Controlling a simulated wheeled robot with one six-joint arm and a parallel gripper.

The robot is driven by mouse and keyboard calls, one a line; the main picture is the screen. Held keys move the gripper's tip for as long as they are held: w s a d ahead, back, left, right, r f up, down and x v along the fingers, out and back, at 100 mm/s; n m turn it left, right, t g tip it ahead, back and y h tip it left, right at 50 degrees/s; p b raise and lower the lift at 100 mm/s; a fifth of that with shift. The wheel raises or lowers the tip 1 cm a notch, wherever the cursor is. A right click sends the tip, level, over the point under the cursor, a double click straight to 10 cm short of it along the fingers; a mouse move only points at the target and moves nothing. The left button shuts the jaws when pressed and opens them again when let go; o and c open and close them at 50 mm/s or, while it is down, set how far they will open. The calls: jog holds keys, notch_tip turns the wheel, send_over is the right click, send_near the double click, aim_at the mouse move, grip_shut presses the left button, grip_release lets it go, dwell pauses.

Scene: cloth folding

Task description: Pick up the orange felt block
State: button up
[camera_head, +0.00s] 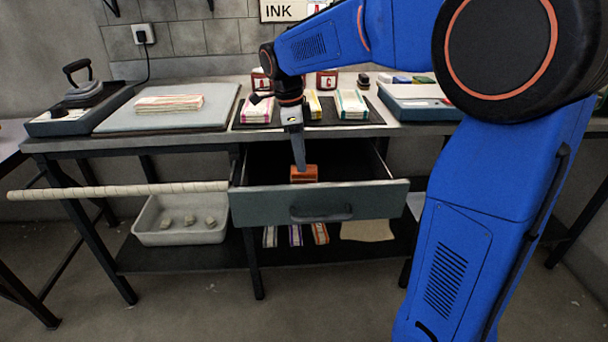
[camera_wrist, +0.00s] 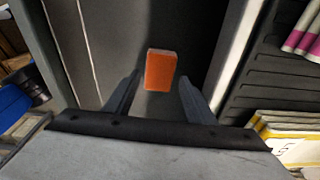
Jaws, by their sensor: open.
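The orange felt block (camera_head: 304,174) lies in the open drawer (camera_head: 320,204) under the worktop. My gripper (camera_head: 300,165) points down into the drawer, with its tip close above the block in the head view. In the wrist view, the block (camera_wrist: 160,70) shows just beyond the gap between the two fingers of my gripper (camera_wrist: 157,85). The fingers are spread and hold nothing. I cannot tell the exact height of the fingertips over the block.
Folded striped cloths (camera_head: 352,104) lie on a dark mat on the worktop behind the drawer. An ironing pad (camera_head: 215,112) with a folded cloth and an iron (camera_head: 82,88) stand left. A pale pole (camera_head: 120,190) reaches the drawer's left side. A white bin (camera_head: 181,237) sits below.

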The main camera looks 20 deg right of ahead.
jog(key=shift+s+d+f, duration=0.1)
jog(key=shift+d+f, duration=0.05)
jog(key=shift+f, duration=0.75)
jog(key=shift+d+f, duration=0.15)
jog(key=shift+f, duration=0.75)
jog(key=c, duration=0.8)
jog(key=shift+r, duration=0.1)
notch_tip(320, 180, up, 18)
jog(key=shift+f, duration=0.1)
